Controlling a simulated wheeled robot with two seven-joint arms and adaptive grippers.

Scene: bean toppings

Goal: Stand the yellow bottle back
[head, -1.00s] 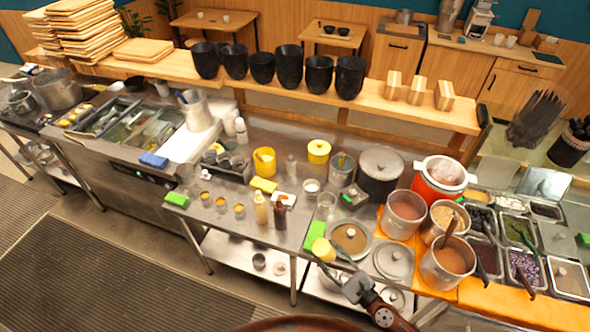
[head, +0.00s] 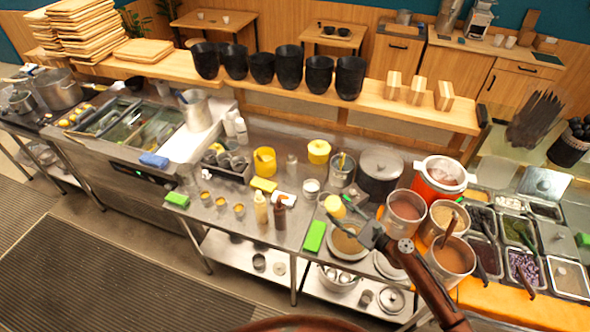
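The yellow bottle (head: 335,206) shows as a small yellow shape over the counter, left of the orange-brown pots. My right gripper (head: 347,212) comes in from the lower right with its fingers at the bottle. It appears shut on it, though the fingertips are small and partly hidden. The bottle looks raised above the steel counter (head: 262,235), near the lidded round pan (head: 347,243). A pale yellow bottle (head: 261,208) and a dark bottle (head: 280,217) stand upright at the counter's front edge. My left gripper is not in view.
A green block (head: 314,236) lies left of the round pan. Open pots (head: 404,212) stand close to the right of my gripper. A silver canister (head: 341,169) and a large dark pot (head: 380,172) stand behind. Small cups (head: 239,210) stand left of the bottles.

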